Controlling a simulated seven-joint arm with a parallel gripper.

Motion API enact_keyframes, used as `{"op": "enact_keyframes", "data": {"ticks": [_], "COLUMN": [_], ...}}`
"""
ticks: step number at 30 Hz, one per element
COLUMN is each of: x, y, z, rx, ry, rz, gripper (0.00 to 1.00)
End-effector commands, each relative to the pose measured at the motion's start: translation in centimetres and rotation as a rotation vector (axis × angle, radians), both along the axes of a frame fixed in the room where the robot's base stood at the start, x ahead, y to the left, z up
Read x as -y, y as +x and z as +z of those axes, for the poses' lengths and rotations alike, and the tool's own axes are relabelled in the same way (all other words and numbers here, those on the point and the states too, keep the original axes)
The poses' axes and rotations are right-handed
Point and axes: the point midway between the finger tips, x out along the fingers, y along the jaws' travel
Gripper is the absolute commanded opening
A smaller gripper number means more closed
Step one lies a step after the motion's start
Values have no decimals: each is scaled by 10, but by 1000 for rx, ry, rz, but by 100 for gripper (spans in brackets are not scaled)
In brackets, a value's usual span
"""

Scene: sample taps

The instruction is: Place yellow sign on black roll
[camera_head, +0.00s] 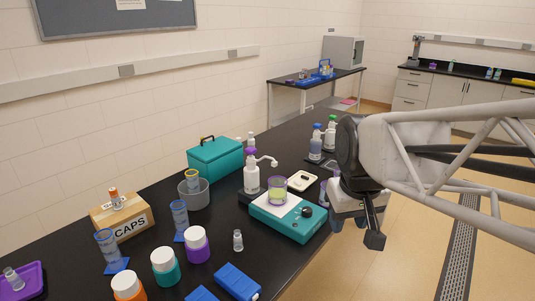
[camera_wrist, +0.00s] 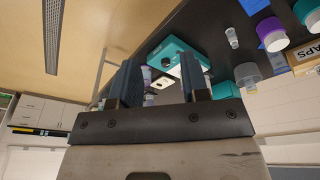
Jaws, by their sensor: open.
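I cannot make out a clear yellow sign or a black roll in either view. A small yellow object (camera_head: 522,82) lies on the far counter at the right edge of the head view, too small to identify. My gripper (camera_wrist: 160,78) is open in the wrist view, with its two dark fingers apart and no object clearly held between them. In the head view my gripper (camera_head: 372,225) hangs beyond the right edge of the black bench, right of the teal device, and is partly hidden by my arm.
The black bench (camera_head: 75,240) holds a teal device (camera_head: 290,228), a white pump bottle (camera_head: 251,178), a teal box (camera_head: 215,158), a grey cup (camera_head: 194,196), a CAPS carton (camera_head: 122,218) and several capped jars. Open floor (camera_head: 400,265) lies right of the bench.

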Motion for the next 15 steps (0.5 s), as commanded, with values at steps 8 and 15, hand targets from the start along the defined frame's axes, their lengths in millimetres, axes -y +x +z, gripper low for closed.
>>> {"op": "enact_keyframes", "data": {"ticks": [8, 15], "x": [-10, -12], "y": [-60, -78], "z": [-30, -40], "rx": [22, 27], "ry": [18, 25], "rz": [-65, -88], "gripper": [42, 42]}}
